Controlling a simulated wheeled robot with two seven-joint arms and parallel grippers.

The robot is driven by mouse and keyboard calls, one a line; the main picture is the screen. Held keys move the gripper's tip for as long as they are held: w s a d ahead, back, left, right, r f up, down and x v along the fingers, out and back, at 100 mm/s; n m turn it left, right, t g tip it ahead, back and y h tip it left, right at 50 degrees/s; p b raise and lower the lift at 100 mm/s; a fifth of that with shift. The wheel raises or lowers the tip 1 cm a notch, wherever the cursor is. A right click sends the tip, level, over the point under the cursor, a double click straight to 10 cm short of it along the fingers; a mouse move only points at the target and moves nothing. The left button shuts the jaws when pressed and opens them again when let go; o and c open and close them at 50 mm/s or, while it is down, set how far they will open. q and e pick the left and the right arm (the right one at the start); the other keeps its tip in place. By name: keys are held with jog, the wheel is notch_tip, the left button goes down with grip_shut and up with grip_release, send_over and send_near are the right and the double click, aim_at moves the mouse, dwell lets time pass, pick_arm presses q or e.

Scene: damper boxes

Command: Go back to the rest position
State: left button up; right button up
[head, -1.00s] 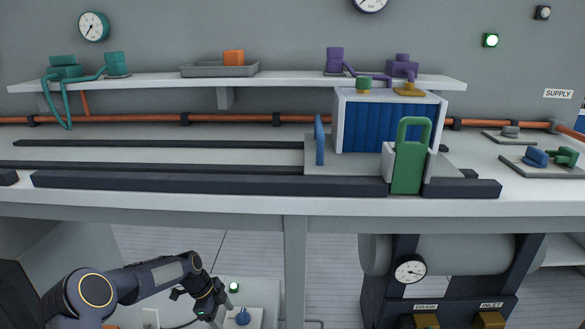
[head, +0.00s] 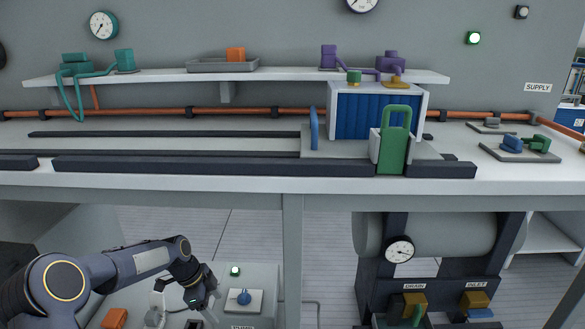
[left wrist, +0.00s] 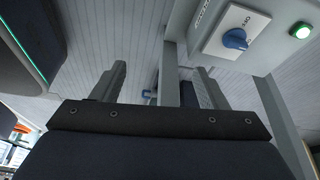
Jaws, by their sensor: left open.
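My left gripper (head: 202,302) hangs low at the lower left in the head view, below the bench's front edge. In the left wrist view its two fingers (left wrist: 157,88) stand wide apart with nothing between them. A plate with a blue knob (head: 244,297) lies to the right of the gripper in the head view. The same blue knob (left wrist: 235,39) shows at the top right of the left wrist view, apart from the fingers. My right gripper is in neither view.
The bench (head: 220,182) carries a blue-finned box (head: 365,113) with a green handle (head: 394,140) in front. A tank with a gauge (head: 399,249) and yellow blocks stands below at right. An orange block (head: 114,318) lies low at left. A green lamp (left wrist: 300,31) is beside the knob.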

pick_arm(q)
jog(key=s+a+r+n+t+y, duration=0.1)
jog(key=s+a+r+n+t, duration=0.1)
jog(key=s+r+n, duration=1.15)
jog(key=s+d+r+n+t+p, duration=0.1)
jog(key=s+d+r+n+t, duration=0.15)
jog(key=s, duration=0.85)
jog(key=s+d+r+n+t, duration=0.1)
jog(key=s+r+n, duration=0.15)
jog(key=s, duration=0.75)
notch_tip(320, 180, up, 39)
jog(key=p, duration=3.8)
jog(key=shift+a+h, duration=0.25)
jog(key=shift+h, duration=0.15)
jog(key=shift+f, duration=0.1)
